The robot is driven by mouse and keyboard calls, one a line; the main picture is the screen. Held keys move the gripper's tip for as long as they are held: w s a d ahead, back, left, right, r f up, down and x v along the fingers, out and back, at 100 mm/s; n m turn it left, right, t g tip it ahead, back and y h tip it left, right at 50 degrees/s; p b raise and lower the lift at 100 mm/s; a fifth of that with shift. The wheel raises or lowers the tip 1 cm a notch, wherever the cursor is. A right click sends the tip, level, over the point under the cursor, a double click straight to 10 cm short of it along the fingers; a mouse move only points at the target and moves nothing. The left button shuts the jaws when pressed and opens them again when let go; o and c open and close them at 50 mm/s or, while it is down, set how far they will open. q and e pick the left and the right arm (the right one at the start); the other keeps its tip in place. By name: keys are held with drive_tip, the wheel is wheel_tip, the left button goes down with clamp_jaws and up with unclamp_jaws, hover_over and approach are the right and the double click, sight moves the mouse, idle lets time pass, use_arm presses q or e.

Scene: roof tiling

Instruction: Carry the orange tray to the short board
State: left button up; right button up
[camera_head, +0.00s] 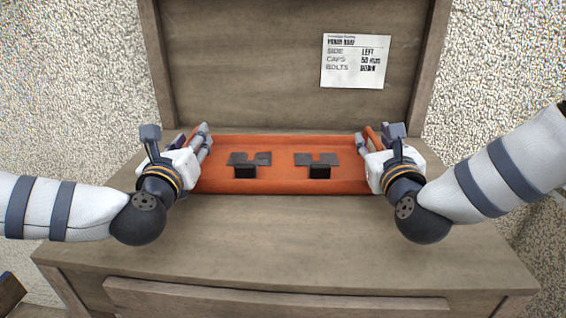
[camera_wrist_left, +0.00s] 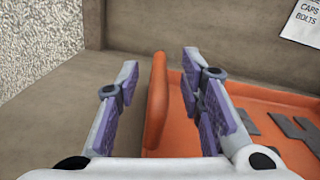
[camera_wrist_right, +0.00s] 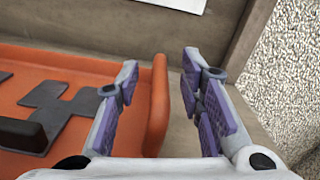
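The orange tray (camera_head: 278,184) lies on the wooden bench top between my two grippers. Several dark grey flat pieces (camera_head: 249,158) and dark blocks (camera_head: 320,172) are in it. My left gripper (camera_head: 203,134) is at the tray's left end. In the left wrist view its open fingers stand on either side of the tray's left rim (camera_wrist_left: 157,100), with gaps visible. My right gripper (camera_head: 366,140) is at the right end. In the right wrist view its open fingers straddle the right rim (camera_wrist_right: 160,100), also with gaps. I cannot make out a short board.
The wooden bench (camera_head: 300,240) has free room in front of the tray. A wooden back panel (camera_head: 240,60) rises behind it with a white printed note (camera_head: 356,61) at upper right. A drawer front (camera_head: 270,298) shows below.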

use_arm(q)
clamp_jaws()
use_arm(e)
clamp_jaws()
use_arm(q)
drive_tip(key=shift+r, duration=0.15)
use_arm(e)
drive_tip(key=shift+r, duration=0.15)
